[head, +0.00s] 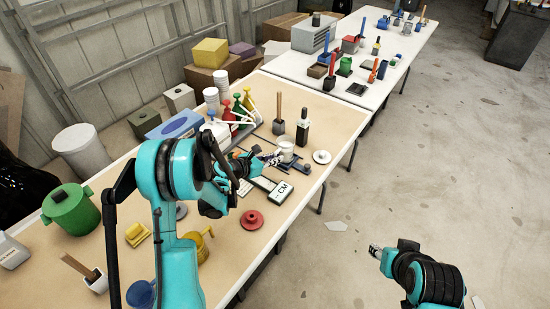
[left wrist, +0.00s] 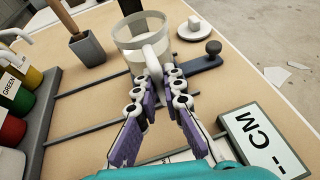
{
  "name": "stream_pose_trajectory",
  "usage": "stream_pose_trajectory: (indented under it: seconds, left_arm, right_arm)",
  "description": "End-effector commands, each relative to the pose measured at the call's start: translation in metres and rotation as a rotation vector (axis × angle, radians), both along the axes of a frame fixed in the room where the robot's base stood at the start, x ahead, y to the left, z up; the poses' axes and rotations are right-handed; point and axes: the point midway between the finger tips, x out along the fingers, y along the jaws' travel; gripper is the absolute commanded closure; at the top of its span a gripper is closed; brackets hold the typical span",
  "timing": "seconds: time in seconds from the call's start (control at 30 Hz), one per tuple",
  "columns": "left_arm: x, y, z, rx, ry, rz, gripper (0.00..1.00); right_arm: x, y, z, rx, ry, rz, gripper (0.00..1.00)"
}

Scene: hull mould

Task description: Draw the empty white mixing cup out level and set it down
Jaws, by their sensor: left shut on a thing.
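The white mixing cup (head: 287,147) stands upright near the right edge of the long table. It also shows at the top of the left wrist view (left wrist: 140,38), with pale walls, an open top and a handle facing me. My left gripper (head: 268,157) is shut on the cup's handle, its fingertips together around it in the left wrist view (left wrist: 160,80). The cup's underside is partly hidden, so I cannot tell whether it touches what is below. My right gripper (head: 376,250) is away over the floor, too small to read.
A blue bar with a dark knob (left wrist: 213,47) lies beside the cup. A box marked CM (head: 281,192), a grey holder with a stick (left wrist: 86,46) and a white disc with a block (head: 322,157) stand near. Coloured bottles (head: 237,110) stand left. Bare tabletop lies towards the front edge.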

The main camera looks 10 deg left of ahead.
Motion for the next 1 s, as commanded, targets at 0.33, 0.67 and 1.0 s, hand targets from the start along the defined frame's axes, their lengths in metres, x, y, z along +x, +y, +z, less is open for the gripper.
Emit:
stream_pose_trajectory:
  seconds: [0.33, 0.67, 1.0]
  left_arm:
    - [0.0, 0.0, -0.007, 0.0, 0.0, 0.0, 1.0]
    - [0.0, 0.0, -0.009, 0.0, 0.0, 0.0, 0.67]
    - [-0.012, 0.009, -0.003, 0.0, 0.001, 0.001, 0.67]
  right_arm:
    - [0.0, 0.0, 0.0, 0.0, 0.0, 0.0, 0.6]
    - [0.0, 0.0, 0.0, 0.0, 0.0, 0.0, 0.6]
    - [0.0, 0.0, 0.0, 0.0, 0.0, 0.0, 0.6]
